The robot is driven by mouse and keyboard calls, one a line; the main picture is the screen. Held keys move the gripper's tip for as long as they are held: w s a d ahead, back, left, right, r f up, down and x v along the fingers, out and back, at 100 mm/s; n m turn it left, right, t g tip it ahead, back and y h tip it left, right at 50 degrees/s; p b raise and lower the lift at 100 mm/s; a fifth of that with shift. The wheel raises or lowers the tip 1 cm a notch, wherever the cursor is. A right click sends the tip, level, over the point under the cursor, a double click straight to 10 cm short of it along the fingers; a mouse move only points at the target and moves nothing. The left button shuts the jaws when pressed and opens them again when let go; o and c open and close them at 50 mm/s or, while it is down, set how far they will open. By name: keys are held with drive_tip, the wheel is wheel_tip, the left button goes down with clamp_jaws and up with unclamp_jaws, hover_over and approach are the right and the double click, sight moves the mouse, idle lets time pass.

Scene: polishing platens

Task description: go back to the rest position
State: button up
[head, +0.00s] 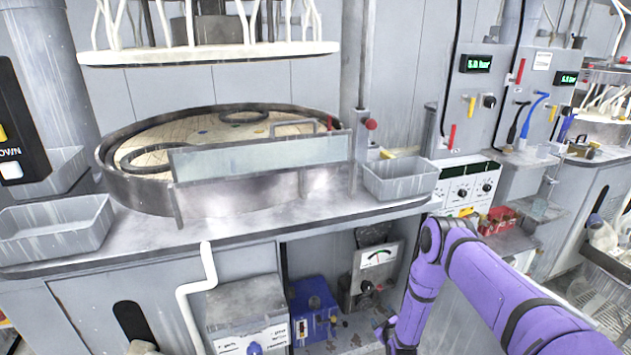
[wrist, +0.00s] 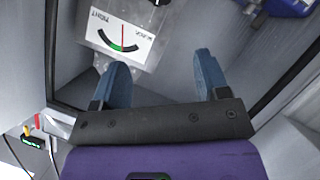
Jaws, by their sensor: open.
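My gripper (wrist: 160,68) shows in the wrist view with its two blue fingers spread well apart and nothing between them. A white analog gauge (wrist: 120,42) with a red needle lies just beyond the left finger. In the head view my purple arm bends down at the lower right, in front of the lower shelf of the bench. Its lower end is near the gauge box (head: 377,262), and the fingers cannot be made out clearly there.
The open shelf holds a blue box (head: 313,302) and a grey control box (head: 249,310). Above it, the bench carries a round polishing platen (head: 118,185), a splash guard (head: 262,160) and grey bins (head: 400,182) (head: 58,232). A dark frame edge (wrist: 52,60) runs beside my fingers.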

drive_tip(key=w+r+m+g, duration=0.1)
drive_tip(key=w+r, duration=0.4)
drive_tip(key=r, duration=0.8)
drive_tip(key=w+r+g, duration=0.1)
drive_tip(key=w+r, duration=0.4)
drive_tip(key=r, duration=0.8)
drive_tip(key=s+d+r+m+g, duration=0.1)
drive_tip(key=s+r, duration=0.2)
drive_tip(key=r, duration=0.9)
drive_tip(key=s+d+r+m+g, duration=0.1)
drive_tip(key=s+d+r, duration=0.15)
drive_tip(key=r, duration=0.95)
drive_tip(key=s+d+r+m+g+h, duration=0.1)
drive_tip(key=s+d+r+m+g, duration=0.15)
drive_tip(key=s+r, duration=1.75)
drive_tip(key=s+r+m+g, duration=0.2)
drive_tip(key=s+m, duration=0.1)
drive_tip(key=s, duration=2.4)
drive_tip(key=shift+d, duration=0.2)
